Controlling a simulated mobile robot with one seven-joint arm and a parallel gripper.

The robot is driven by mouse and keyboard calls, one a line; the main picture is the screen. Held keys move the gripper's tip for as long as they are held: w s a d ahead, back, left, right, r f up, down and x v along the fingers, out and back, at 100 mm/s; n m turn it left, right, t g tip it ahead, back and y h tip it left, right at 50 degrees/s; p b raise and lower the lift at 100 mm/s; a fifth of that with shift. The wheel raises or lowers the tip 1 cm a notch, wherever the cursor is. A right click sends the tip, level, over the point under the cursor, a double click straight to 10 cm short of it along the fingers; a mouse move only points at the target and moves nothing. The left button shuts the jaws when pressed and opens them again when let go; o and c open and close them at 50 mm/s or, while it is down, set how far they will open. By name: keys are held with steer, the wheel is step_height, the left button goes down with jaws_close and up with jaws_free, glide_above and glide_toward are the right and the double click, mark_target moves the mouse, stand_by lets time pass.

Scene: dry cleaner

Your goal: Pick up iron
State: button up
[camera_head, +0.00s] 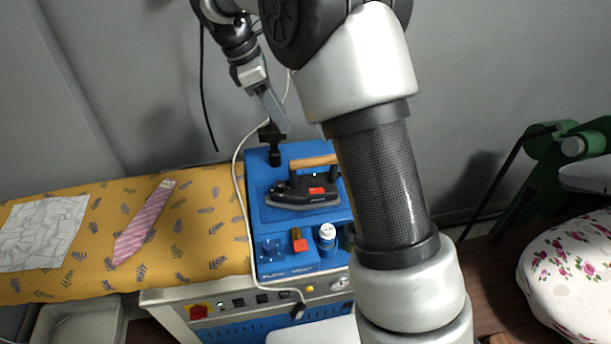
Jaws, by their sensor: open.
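The iron (303,199) has a dark body, a red patch and a light wooden handle (313,161). It rests on the blue top of the ironing station (266,212), with its tip to the left. My arm crosses in front of the station and hides the right end of the iron. My gripper (276,155) points down, just left of the iron and behind it in the picture. It is open, empty and apart from the handle. It is seen from the side, so its finger gap is hard to make out.
A white cord (237,175) hangs by the station's left side. A bottle (326,236) stands in front of the iron. A yellow patterned board (205,251) at left holds a pink tie (145,221) and a grey cloth (44,234). A floral pad (577,272) is at right.

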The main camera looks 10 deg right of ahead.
mark_target(306, 159)
steer(key=x, duration=1.7)
steer(key=shift+w+d+f, duration=0.1)
steer(key=shift+w+f, duration=0.2)
steer(key=shift+f, duration=0.05)
jaws_close()
stand_by(0.6)
steer(key=shift+w+r, duration=0.15)
steer(key=shift+r, duration=0.1)
